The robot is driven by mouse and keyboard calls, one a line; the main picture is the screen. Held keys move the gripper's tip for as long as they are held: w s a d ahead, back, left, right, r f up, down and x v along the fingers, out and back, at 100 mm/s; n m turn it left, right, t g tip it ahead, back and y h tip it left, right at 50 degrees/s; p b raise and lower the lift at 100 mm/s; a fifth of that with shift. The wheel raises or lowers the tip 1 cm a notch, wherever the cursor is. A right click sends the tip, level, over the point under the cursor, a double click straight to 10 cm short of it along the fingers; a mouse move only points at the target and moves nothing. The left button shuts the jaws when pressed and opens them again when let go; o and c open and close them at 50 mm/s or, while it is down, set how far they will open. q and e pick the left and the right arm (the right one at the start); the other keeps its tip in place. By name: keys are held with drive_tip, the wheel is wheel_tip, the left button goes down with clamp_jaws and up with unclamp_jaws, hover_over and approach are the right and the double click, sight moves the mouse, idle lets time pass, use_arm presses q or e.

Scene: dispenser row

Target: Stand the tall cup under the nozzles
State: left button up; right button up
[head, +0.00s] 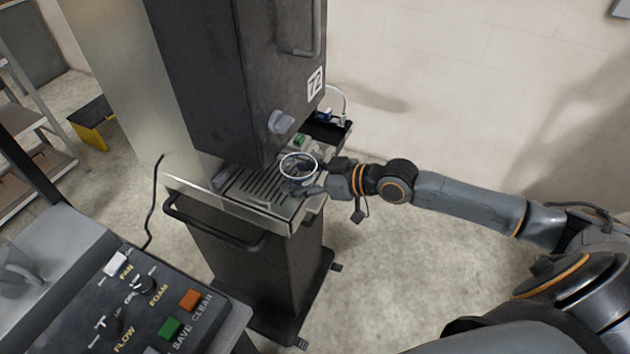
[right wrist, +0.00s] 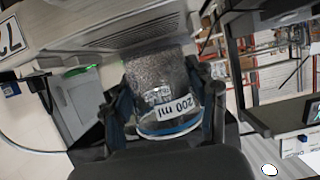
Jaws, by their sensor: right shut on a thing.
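The tall cup (head: 298,162) is clear, with a round rim seen from above in the head view, at the right end of the dispenser's slotted drip tray (head: 262,187). In the right wrist view the cup (right wrist: 165,95) shows a "200 ml" label and a blue band. My right gripper (head: 308,187) is shut on the cup, with a finger on each side of it. I cannot tell whether the cup's base touches the tray. The nozzles are hidden behind the dark dispenser housing (head: 225,75) marked 72. My left gripper is not in view.
A control panel (head: 140,310) with knobs and coloured buttons stands at the lower left, with a grey handled vessel (head: 16,268) beside it. A handle bar (head: 210,228) runs along the tray's front. Shelving (head: 30,130) stands at far left. The floor right of the dispenser is clear.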

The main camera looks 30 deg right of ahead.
sight(312, 180)
drive_tip(key=w+a, duration=0.1)
drive_tip(key=w, duration=0.1)
drive_tip(key=w+a, duration=0.1)
drive_tip(key=a, duration=0.1)
drive_tip(key=w+a+b, duration=0.1)
drive_tip(key=w, duration=0.1)
drive_tip(key=shift+w+a+f, duration=0.2)
drive_tip(key=shift+w+f, duration=0.05)
drive_tip(key=shift+w, duration=0.1)
drive_tip(key=shift+f+b, duration=0.3)
drive_tip(key=shift+f, duration=0.2)
drive_tip(key=shift+f+b, duration=0.35)
drive_tip(key=shift+f, duration=0.15)
drive_tip(key=shift+f+b, duration=0.4)
drive_tip(key=shift+f, duration=0.15)
drive_tip(key=o, duration=1)
drive_tip(key=shift+s+d, duration=0.1)
drive_tip(key=v, duration=1)
drive_tip(key=shift+s+d, duration=0.1)
drive_tip(key=shift+d, duration=0.1)
drive_tip(key=shift+s+d+r, duration=0.35)
drive_tip(key=shift+s, duration=0.2)
